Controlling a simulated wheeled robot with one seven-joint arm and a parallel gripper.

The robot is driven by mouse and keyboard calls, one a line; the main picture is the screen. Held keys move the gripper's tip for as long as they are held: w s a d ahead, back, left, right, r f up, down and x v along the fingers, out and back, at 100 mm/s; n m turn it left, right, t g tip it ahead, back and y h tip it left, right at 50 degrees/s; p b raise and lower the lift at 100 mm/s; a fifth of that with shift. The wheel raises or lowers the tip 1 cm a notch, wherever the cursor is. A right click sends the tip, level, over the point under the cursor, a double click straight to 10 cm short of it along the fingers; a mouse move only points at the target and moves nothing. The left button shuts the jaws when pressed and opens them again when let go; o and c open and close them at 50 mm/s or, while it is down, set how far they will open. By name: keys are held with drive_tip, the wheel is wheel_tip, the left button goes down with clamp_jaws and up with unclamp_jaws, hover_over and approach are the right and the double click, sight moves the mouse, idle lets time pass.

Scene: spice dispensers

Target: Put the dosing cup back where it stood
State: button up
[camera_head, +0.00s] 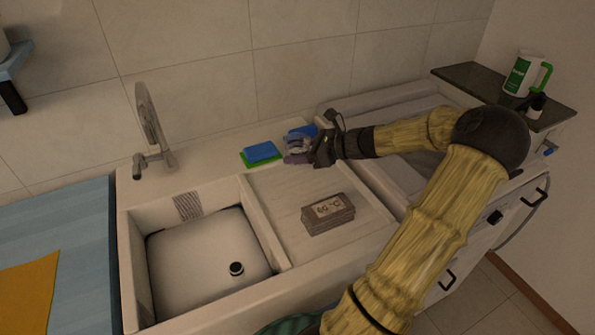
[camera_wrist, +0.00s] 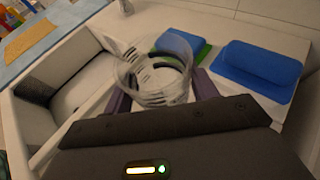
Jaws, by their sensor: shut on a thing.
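The dosing cup (camera_wrist: 150,80) is a clear, see-through cup with dark marks on its side. In the wrist view it sits between my gripper's (camera_wrist: 160,97) two purple-grey fingers, which are shut on it. In the head view my gripper (camera_head: 297,153) is over the back of the sink unit, near the blue sponges. The cup (camera_head: 298,144) shows there only as a small pale shape at the fingertips. I cannot tell whether its base touches the surface.
A blue sponge on a green pad (camera_head: 261,153) and another blue block (camera_head: 302,131) lie close to my gripper. A labelled grey block (camera_head: 328,213) is on the drainboard (camera_head: 285,205). The sink basin (camera_head: 205,260) is left. A green-white jug (camera_head: 524,75) stands on the dark shelf (camera_head: 470,77).

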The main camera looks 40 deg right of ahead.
sight(299, 178)
drive_tip(key=shift+f, duration=1.1)
drive_tip(key=shift+f, duration=0.1)
drive_tip(key=shift+f, duration=2)
drive_tip(key=shift+f, duration=0.15)
drive_tip(key=o, duration=1.1)
drive_tip(key=shift+w, duration=0.1)
drive_tip(key=shift+s+d+r, duration=0.1)
drive_tip(key=shift+s+r, duration=0.15)
drive_tip(key=v, duration=1.1)
drive_tip(key=shift+s+d+r+b, duration=0.1)
drive_tip(key=shift+s+d+b, duration=0.05)
drive_tip(key=shift+s+b, duration=0.15)
